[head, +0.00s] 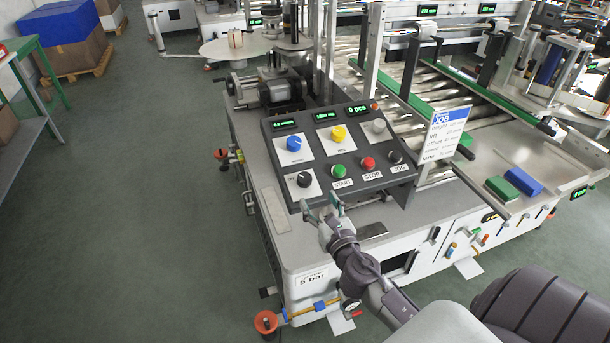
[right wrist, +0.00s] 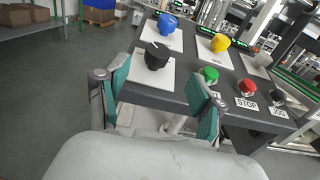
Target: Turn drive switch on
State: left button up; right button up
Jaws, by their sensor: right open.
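The black rotary knob (head: 304,180), which looks like the drive switch, sits on a white plate at the lower left of the sloped control panel (head: 318,157). Its label is too small to read. In the right wrist view the black knob (right wrist: 157,56) stands ahead of the fingers, with a white pointer line on its top. My right gripper (head: 321,203) is open and empty, just in front of the panel's lower edge. In the right wrist view its teal finger pads (right wrist: 160,86) are spread to either side below the knob, not touching it. My left gripper is not in view.
Blue (head: 294,143) and yellow (head: 338,133) knobs sit above. Green START (head: 338,171), red STOP (head: 368,163) and black JOG (head: 395,157) buttons lie to the right. A job card (head: 443,131) stands at the panel's right. Open floor lies left.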

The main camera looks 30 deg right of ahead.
aim_at(306, 181)
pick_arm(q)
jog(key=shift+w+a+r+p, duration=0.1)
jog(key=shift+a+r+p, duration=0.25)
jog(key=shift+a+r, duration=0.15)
pick_arm(e)
jog(key=x, duration=1)
jog(key=shift+w+a, duration=0.1)
jog(key=shift+a, duration=0.05)
jog(key=c, duration=1.2)
jog(key=shift+o, duration=0.2)
